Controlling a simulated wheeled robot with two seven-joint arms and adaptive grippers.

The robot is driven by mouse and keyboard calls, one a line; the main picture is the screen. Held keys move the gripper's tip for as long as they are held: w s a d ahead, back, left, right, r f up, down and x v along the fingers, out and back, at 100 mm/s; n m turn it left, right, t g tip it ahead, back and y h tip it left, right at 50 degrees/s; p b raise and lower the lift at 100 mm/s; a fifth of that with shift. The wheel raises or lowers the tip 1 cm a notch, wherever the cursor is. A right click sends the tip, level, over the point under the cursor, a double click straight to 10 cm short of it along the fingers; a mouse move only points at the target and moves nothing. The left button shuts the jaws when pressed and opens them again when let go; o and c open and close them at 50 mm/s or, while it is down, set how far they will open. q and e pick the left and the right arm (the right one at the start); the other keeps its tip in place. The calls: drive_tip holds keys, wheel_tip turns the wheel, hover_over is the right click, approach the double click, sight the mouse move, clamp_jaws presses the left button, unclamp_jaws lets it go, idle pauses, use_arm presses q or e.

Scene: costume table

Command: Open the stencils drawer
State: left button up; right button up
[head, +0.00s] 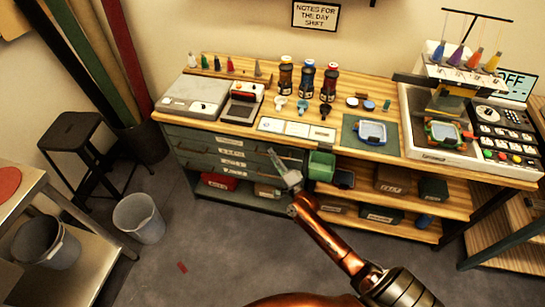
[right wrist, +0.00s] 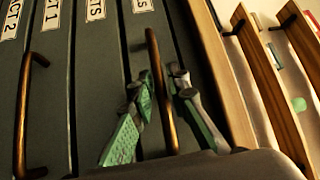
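The dark grey drawer unit (head: 195,146) stands under the left part of the wooden table. Its stacked drawers look shut and carry white labels, too small to read in the head view. In the right wrist view the drawers lie sideways; two labels read ACT 1 and ACT 2, the other two are cut off, so I cannot tell which is stencils. My right gripper (right wrist: 160,108) is open at the drawer fronts, its two green-padded fingers on either side of a brass handle (right wrist: 154,75). It also shows in the head view (head: 280,162). My left gripper is not in view.
Bottles (head: 308,78), a card strip (head: 297,129) and machines crowd the tabletop. A grey bucket (head: 138,217) and a black stool (head: 72,135) stand at left. The floor before the drawers is mostly clear.

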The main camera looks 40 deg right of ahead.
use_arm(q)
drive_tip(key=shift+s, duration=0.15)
use_arm(e)
drive_tip(key=shift+c, duration=0.6)
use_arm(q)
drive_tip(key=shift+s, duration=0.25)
use_arm(e)
clamp_jaws()
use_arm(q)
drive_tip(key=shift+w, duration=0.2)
use_arm(e)
drive_tip(key=shift+s+a, duration=0.1)
use_arm(q)
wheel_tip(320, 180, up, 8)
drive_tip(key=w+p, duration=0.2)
drive_tip(key=p, duration=0.6)
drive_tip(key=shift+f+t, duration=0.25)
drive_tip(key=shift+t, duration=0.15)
use_arm(e)
drive_tip(key=s+a, duration=1.6)
drive_tip(key=a, duration=0.2)
drive_tip(key=shift+a, duration=0.35)
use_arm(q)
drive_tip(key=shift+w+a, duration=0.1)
use_arm(e)
drive_tip(key=shift+o, duration=0.6)
unclamp_jaws()
